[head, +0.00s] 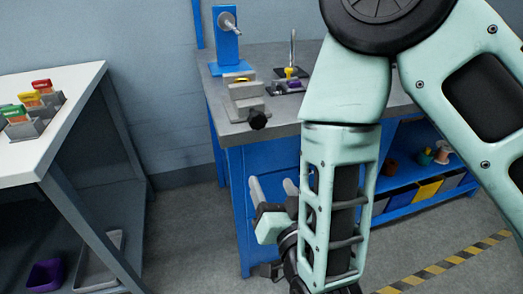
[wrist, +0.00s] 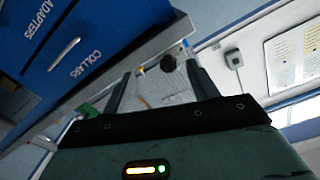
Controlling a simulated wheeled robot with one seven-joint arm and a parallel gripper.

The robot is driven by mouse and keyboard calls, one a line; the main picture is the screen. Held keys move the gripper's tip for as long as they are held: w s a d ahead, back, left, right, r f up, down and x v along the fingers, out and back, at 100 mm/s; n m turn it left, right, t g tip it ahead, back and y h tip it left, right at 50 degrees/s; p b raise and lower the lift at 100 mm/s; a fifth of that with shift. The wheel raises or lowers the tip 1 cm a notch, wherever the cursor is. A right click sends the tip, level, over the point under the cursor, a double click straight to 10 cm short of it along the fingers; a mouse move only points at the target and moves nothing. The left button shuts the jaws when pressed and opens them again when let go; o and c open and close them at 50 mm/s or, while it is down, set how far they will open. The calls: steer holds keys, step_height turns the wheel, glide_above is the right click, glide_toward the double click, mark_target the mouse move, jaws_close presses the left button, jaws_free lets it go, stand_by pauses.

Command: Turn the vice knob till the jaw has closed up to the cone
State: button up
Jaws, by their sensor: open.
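The grey vice (head: 245,96) sits at the front left corner of the grey bench top. Its black knob (head: 258,120) sticks out over the bench's front edge. A small yellowish piece (head: 241,79) shows at the top of the vice; I cannot tell whether it is the cone, or how wide the jaw gap is. My gripper (head: 272,186) is open and empty, low in front of the blue bench, below and apart from the knob.
A blue stand (head: 226,45) and a small dark fixture with a yellow part (head: 289,73) stand behind the vice. Blue drawers (wrist: 90,40) fill the wrist view's upper left. A white table (head: 50,115) with card holders stands left, with clear floor between.

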mark_target(259, 125)
step_height(259, 125, down, 4)
steer(key=w+a+n+t+b, duration=0.1)
steer(key=w+n+t+b, duration=0.1)
steer(key=b, duration=1.4)
steer(key=w+r+n+t, duration=0.1)
steer(key=w+r, duration=0.2)
steer(key=w, duration=0.1)
steer(key=w+a+r+t, duration=0.1)
steer(key=w+r, duration=0.2)
steer(key=w, duration=0.2)
steer(key=w+r+n+p, duration=0.1)
steer(key=w+r, duration=0.2)
steer(key=w, duration=0.1)
steer(key=shift+w+a+n+t+y, duration=0.3)
steer(key=shift+w+a+t+y, duration=0.1)
